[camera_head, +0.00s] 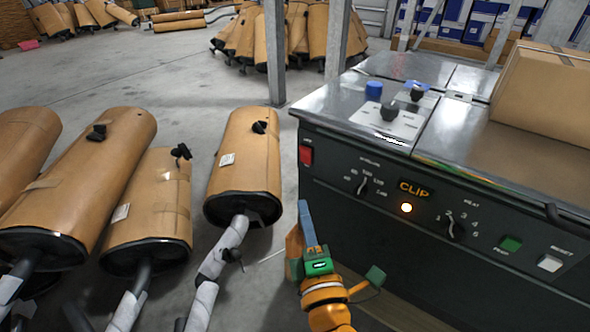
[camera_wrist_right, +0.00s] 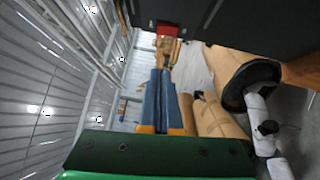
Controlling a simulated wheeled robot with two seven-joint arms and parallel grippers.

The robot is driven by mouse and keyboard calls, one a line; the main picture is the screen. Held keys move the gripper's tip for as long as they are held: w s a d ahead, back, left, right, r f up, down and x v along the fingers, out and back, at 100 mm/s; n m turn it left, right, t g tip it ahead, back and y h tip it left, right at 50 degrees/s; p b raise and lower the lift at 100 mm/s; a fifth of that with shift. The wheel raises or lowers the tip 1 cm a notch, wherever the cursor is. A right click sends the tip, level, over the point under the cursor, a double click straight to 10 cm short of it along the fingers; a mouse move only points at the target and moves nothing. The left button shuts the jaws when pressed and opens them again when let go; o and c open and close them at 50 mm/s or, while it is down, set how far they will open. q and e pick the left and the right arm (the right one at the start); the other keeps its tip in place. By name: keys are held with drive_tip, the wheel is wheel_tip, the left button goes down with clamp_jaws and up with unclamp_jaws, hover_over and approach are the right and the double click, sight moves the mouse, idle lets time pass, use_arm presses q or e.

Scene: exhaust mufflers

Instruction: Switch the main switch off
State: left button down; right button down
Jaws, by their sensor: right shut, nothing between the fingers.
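The red main switch (camera_head: 306,155) sits at the left end of the dark front panel of the machine (camera_head: 340,210), with a small label above it. In the right wrist view the red switch (camera_wrist_right: 168,30) shows at the top, beyond the fingertips. My right gripper (camera_head: 304,206), with blue fingers, points up, below the switch and apart from it. In the wrist view its fingers (camera_wrist_right: 160,75) are closed together with nothing between them. Whether the switch is pressed in is too small to tell. My left gripper is out of view.
A cardboard box (camera_head: 545,100) stands on top. Several wrapped mufflers (camera_head: 246,160) stand to the left.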

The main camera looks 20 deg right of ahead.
approach(303, 152)
drive_tip(key=w+a, duration=0.3)
drive_tip(key=w+d, duration=0.3)
drive_tip(key=shift+d+r, duration=0.2)
drive_tip(key=shift+d, duration=0.1)
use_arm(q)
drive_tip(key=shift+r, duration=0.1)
use_arm(e)
drive_tip(key=shift+r, duration=0.1)
use_arm(q)
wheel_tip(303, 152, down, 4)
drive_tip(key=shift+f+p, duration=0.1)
drive_tip(key=shift+p, duration=0.7)
use_arm(e)
drive_tip(key=shift+w+d, duration=0.1)
drive_tip(key=shift+d, duration=0.05)
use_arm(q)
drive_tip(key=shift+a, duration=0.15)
